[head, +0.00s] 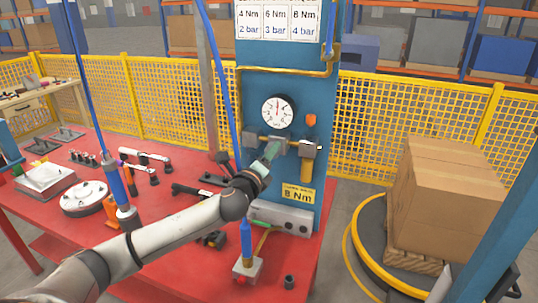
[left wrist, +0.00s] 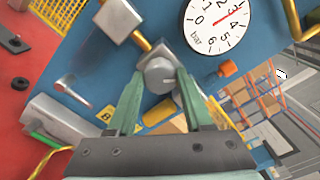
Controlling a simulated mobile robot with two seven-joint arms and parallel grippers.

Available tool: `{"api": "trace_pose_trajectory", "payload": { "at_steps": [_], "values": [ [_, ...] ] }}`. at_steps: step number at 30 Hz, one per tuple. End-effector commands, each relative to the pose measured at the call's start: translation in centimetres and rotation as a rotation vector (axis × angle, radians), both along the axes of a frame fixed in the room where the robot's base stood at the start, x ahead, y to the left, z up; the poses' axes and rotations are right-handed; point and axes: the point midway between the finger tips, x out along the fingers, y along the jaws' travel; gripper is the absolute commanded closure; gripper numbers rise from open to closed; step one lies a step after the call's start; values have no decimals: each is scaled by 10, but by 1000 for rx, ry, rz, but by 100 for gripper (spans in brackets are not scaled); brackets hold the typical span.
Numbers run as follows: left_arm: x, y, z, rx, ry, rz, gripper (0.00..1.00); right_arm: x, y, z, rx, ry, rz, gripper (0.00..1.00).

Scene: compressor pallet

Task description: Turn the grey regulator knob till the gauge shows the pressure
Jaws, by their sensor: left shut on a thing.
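The grey regulator knob (left wrist: 158,74) sits on a grey regulator body on the blue panel. My left gripper (left wrist: 160,84) is shut on the knob, with one green finger on each side. In the head view the left gripper (head: 272,151) reaches the panel just below the gauge and hides the knob. The round white gauge (head: 278,111) has a red needle that points up. In the left wrist view the gauge (left wrist: 216,23) is marked in bar and its needle points at about 3. My right gripper is not in view.
A chart (head: 278,20) above pairs 4, 6 and 8 Nm with 2, 3 and 4 bar. A yellow label (head: 298,193) reads 8 Nm. The red table (head: 150,215) holds tools and parts. Boxes on a pallet (head: 445,190) stand at right.

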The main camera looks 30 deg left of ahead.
Motion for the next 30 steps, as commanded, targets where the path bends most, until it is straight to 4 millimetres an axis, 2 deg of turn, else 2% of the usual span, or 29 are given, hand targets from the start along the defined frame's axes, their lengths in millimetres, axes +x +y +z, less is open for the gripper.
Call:
{"api": "trace_pose_trajectory", "payload": {
  "at_steps": [10,26,27,30],
  "values": [
    [0,0,1,136,32,1,100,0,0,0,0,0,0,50],
    [0,0,1,160,38,1,100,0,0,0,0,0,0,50],
    [0,0,1,160,38,1,48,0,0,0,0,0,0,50],
    [0,0,1,159,38,1,37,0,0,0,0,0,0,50]
  ]
}}
